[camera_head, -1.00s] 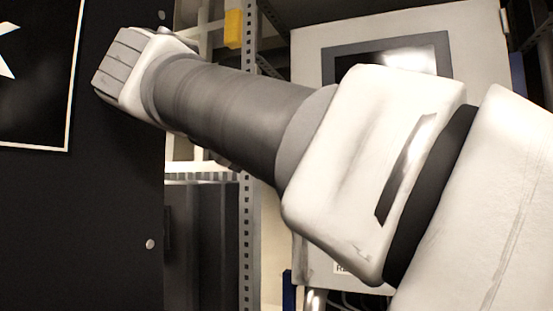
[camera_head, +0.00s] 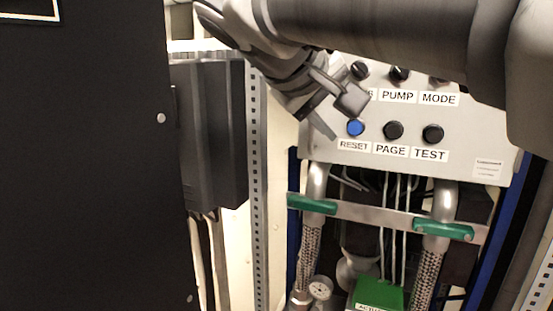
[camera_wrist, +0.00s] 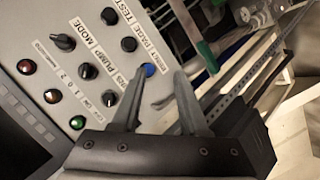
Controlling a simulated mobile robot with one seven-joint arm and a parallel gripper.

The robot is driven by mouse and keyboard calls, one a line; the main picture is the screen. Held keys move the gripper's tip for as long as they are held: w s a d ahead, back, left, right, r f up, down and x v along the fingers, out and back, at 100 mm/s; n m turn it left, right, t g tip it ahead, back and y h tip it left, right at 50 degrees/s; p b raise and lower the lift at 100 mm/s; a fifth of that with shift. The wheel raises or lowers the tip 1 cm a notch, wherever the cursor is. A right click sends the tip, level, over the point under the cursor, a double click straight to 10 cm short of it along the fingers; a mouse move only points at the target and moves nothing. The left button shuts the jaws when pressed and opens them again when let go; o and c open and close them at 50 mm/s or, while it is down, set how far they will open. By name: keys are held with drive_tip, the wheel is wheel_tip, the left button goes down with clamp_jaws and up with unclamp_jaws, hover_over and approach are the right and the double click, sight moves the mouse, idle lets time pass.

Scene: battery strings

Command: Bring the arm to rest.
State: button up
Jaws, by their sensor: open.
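My gripper (camera_head: 335,116) is at the upper middle of the head view, in front of the grey control panel (camera_head: 470,135). Its two fingers are apart with nothing between them. The fingers also show spread in the wrist view (camera_wrist: 161,84). The blue RESET button (camera_wrist: 148,69) lies just beyond the gap between the fingertips there. It also shows just below the fingers in the head view (camera_head: 355,127). Whether a fingertip touches the panel cannot be told. My arm crosses the top of the head view and hides the upper panel.
Black PAGE (camera_head: 393,130) and TEST (camera_head: 433,134) buttons sit right of RESET. A dark cabinet (camera_head: 90,170) fills the left. A perforated post (camera_head: 258,190) stands between.

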drive_tip(key=s+d+f+m+g+y+p, duration=0.1)
drive_tip(key=s+d+f+m+y+p, duration=0.1)
drive_tip(key=s+f, duration=0.5)
drive_tip(key=s+d+f+m+g+y+p, duration=0.2)
drive_tip(key=s+d+f+y+p, duration=0.2)
drive_tip(key=s+f, duration=0.3)
wheel_tip(320, 180, down, 6)
drive_tip(key=shift+s+r+y, duration=0.2)
drive_tip(key=shift+s+y, duration=0.2)
idle(0.7)
